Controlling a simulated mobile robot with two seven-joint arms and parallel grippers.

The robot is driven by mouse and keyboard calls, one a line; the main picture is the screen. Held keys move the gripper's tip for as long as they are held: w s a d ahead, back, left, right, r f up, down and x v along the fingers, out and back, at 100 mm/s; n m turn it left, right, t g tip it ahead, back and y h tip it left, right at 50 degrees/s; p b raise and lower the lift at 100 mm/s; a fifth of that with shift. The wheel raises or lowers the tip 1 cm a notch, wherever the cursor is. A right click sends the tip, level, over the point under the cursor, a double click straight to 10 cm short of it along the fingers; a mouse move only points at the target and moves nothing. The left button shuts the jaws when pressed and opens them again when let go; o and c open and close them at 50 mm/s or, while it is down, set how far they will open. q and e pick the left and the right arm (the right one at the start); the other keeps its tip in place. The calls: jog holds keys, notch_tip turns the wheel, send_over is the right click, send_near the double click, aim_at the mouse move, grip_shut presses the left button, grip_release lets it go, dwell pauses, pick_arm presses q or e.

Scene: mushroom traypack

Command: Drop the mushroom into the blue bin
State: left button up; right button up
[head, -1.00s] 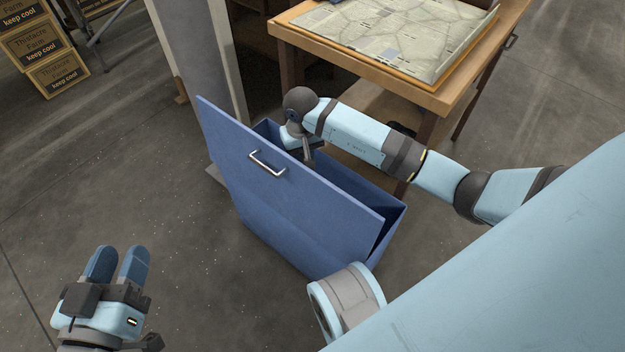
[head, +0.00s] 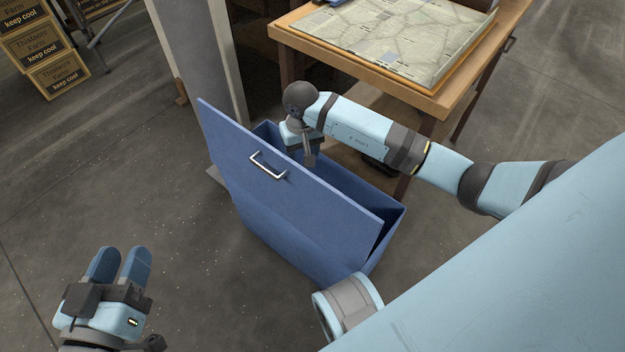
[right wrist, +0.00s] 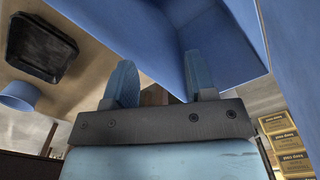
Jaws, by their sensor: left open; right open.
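The blue bin (head: 295,215) stands on the floor, with a tall slanted front panel and a metal handle; its top is open. My right gripper (head: 309,158) is at the bin's opening, behind the front panel, which partly hides it. In the right wrist view its two blue fingers (right wrist: 161,70) are apart with nothing between them, and a blue bin wall (right wrist: 215,45) is beside them. I see no mushroom in either view; the panel hides most of the bin's inside. My left gripper (head: 121,256) is open and empty over the floor at lower left.
A wooden table (head: 440,98) with a map-like sheet (head: 395,40) stands behind the bin. A grey post (head: 205,60) is close behind the bin's left side. Cardboard boxes (head: 55,75) are stacked at upper left. The floor left of the bin is clear.

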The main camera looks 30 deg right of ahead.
pick_arm(q)
jog(key=shift+s+d+r+n+t+p, duration=0.1)
jog(key=shift+s+r+n+t+p, duration=0.2)
jog(key=shift+r+n+t+p, duration=0.25)
pick_arm(e)
notch_tip(320, 180, up, 5)
jog(key=shift+f, duration=0.1)
pick_arm(q)
jog(key=shift+r+g, duration=0.2)
jog(key=shift+g, duration=0.05)
